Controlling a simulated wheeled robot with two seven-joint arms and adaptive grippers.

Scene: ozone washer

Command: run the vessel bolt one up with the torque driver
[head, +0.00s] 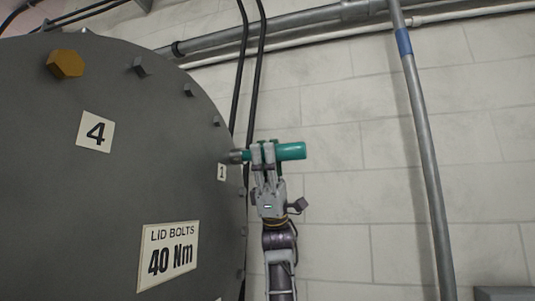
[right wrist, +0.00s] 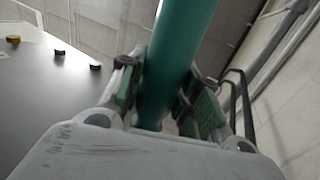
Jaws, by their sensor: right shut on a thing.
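The torque driver (head: 291,151) is a teal cylinder with a grey nose at its left end. My right gripper (head: 263,154) is shut around its body and holds it level, the nose pointing left at the lid's edge. The driver also fills the middle of the right wrist view (right wrist: 178,60), between the green finger pads. The dark grey vessel lid (head: 60,150) fills the left of the head view. A small label "1" (head: 222,172) sits just below the driver's nose. Bolt one itself is not seen apart from the nose; I cannot tell whether they touch. My left gripper is out of view.
An orange bolt (head: 66,64) sits near label "4" (head: 95,132), and several grey bolts line the lid's rim. A sign (head: 168,254) reads "LID BOLTS 40 Nm". A grey pipe (head: 426,150) runs down the block wall at right. Black cables (head: 244,70) hang behind the driver.

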